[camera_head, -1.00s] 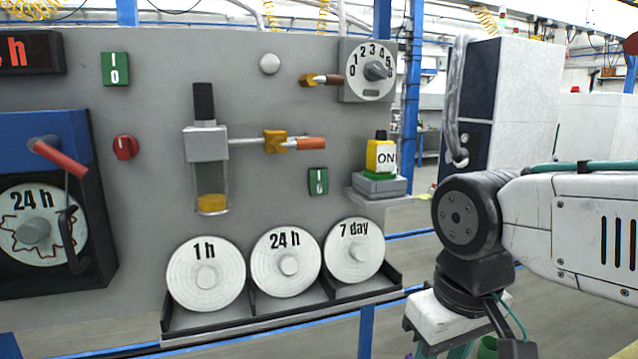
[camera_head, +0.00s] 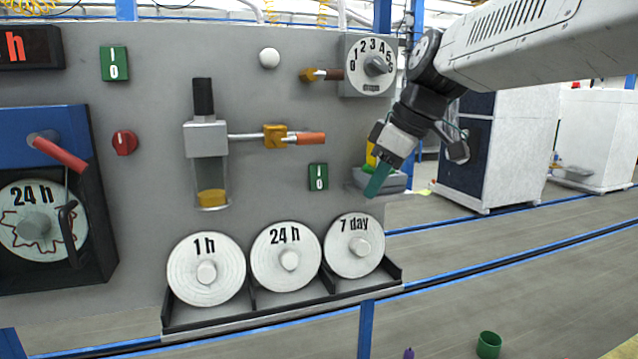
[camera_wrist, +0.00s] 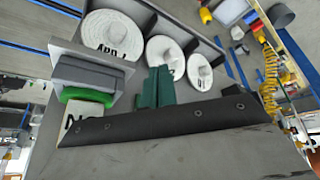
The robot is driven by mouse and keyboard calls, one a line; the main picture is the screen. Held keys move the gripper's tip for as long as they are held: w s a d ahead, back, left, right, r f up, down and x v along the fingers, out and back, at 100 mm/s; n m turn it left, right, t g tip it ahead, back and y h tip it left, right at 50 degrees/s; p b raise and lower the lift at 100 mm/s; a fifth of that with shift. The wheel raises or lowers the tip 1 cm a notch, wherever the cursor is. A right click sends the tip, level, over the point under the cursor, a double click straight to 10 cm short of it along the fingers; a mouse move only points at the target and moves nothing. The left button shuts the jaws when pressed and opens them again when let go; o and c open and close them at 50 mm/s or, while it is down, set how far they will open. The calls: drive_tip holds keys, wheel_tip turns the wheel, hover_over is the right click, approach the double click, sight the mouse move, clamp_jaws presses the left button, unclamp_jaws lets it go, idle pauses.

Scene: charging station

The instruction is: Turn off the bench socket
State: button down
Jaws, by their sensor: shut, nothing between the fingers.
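A yellow block (camera_head: 371,152) with an ON label stands on a grey base (camera_head: 396,181) at the panel's right edge. My gripper (camera_head: 377,183) hides most of it in the head view. In the wrist view the grey base (camera_wrist: 85,78), a green ring (camera_wrist: 86,96) and part of the label (camera_wrist: 78,117) show left of my gripper (camera_wrist: 157,82). The teal fingers are together and empty, pointing down in the head view. They look close to the block; I cannot tell whether they touch it. Which item is the bench socket is not labelled.
Green I/O switches (camera_head: 318,177) (camera_head: 114,64) and a red knob (camera_head: 124,143) sit on the grey panel. A dial (camera_head: 371,65) is above my gripper. White discs (camera_head: 355,246) stand in a black rack (camera_head: 290,304) below.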

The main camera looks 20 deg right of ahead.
sight(319, 177)
drive_tip(key=w+a+r+n+t+y, duration=0.1)
drive_tip(key=w+r+n, duration=0.2)
drive_tip(key=r+n, duration=0.3)
drive_tip(key=shift+w+n+t, duration=0.2)
drive_tip(key=shift+n+t, duration=0.1)
drive_tip(key=shift+n, duration=0.6)
drive_tip(key=shift+f, duration=0.1)
drive_tip(key=w+a+f, duration=0.3)
drive_tip(key=w+f, duration=0.5)
drive_tip(key=shift+w+a+f, duration=0.2)
drive_tip(key=shift+f, duration=0.15)
